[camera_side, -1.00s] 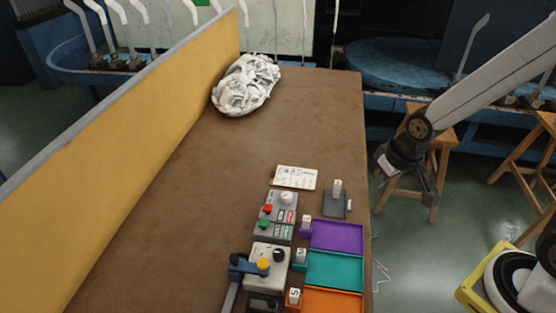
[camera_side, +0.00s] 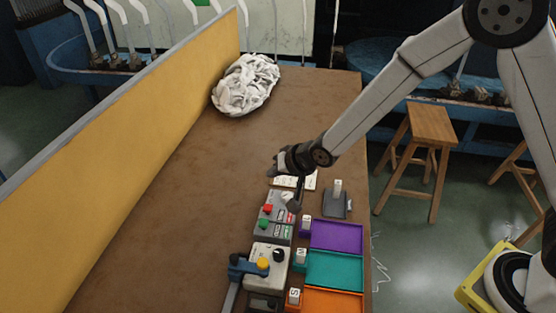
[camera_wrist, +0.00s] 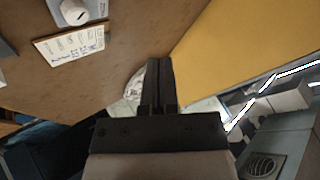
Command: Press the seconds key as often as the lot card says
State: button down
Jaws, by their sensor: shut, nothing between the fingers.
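The lot card (camera_side: 310,180) is a pale card with handwriting on the brown table, partly hidden behind my wrist in the side view. It also shows in the wrist view (camera_wrist: 70,43), but its writing is too small to read. Nearer than the card is a grey control box (camera_side: 284,213) with a red button (camera_side: 268,209), a green button (camera_side: 264,223), a white knob and small label plates. I cannot tell which key is the seconds key.
A second box (camera_side: 262,277) with a yellow button and black knob stands nearer. Purple (camera_side: 337,236), teal (camera_side: 335,270) and orange (camera_side: 333,301) trays line the right. A yellow wall (camera_side: 130,130) bounds the left; a white sock pile (camera_side: 246,85) lies far back. The table's middle is clear.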

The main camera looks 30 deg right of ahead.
aim_at(270, 209)
jog(key=shift+w+a+f, duration=0.2)
jog(key=shift+w+a, duration=0.2)
jog(key=shift+a, duration=0.25)
jog(key=shift+f, duration=4.4)
jog(key=shift+f, duration=1.1)
dwell(0.3)
jog(key=shift+r, duration=1.1)
